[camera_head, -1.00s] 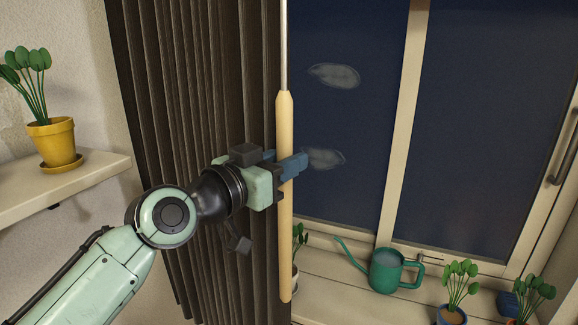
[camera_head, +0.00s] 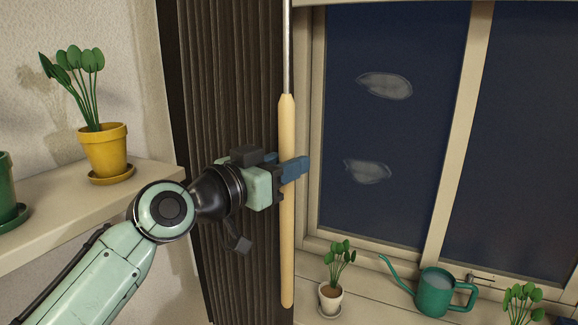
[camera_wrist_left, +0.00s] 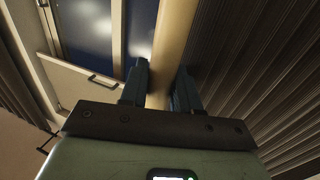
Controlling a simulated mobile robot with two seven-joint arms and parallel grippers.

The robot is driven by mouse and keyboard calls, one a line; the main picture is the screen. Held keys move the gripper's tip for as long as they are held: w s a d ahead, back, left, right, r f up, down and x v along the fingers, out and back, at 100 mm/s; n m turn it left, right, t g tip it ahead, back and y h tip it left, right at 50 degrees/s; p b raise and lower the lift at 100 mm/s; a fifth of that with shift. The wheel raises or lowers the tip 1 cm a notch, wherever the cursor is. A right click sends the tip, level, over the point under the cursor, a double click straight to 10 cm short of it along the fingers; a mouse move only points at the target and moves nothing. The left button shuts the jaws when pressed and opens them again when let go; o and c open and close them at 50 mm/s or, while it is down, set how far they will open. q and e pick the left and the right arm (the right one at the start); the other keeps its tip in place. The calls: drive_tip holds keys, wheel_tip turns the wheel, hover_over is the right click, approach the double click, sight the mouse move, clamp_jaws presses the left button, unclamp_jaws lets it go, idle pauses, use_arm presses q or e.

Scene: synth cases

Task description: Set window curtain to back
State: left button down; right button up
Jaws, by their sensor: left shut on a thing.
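The dark brown pleated curtain (camera_head: 220,100) hangs bunched at the left side of the window (camera_head: 385,120). A pale wooden wand (camera_head: 287,240) hangs on a thin metal rod at the curtain's right edge. My left gripper (camera_head: 295,168) is shut on the wand at about its middle. The left wrist view shows the wand (camera_wrist_left: 172,40) running between the two blue fingers (camera_wrist_left: 160,88), with the curtain (camera_wrist_left: 250,70) to the right. My right gripper is in neither view.
A yellow potted plant (camera_head: 104,150) stands on the shelf (camera_head: 60,225) at left, beside a green pot (camera_head: 8,190). On the sill are a small potted plant (camera_head: 330,298), a green watering can (camera_head: 434,292) and another plant (camera_head: 522,300).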

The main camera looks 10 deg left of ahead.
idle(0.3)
use_arm(q)
drive_tip(key=c, duration=0.9)
unclamp_jaws()
drive_tip(key=shift+c, duration=0.2)
drive_tip(key=b+v, duration=0.4)
drive_tip(key=v, duration=0.9)
drive_tip(key=shift+s+a, duration=0.1)
drive_tip(key=shift+a, duration=0.05)
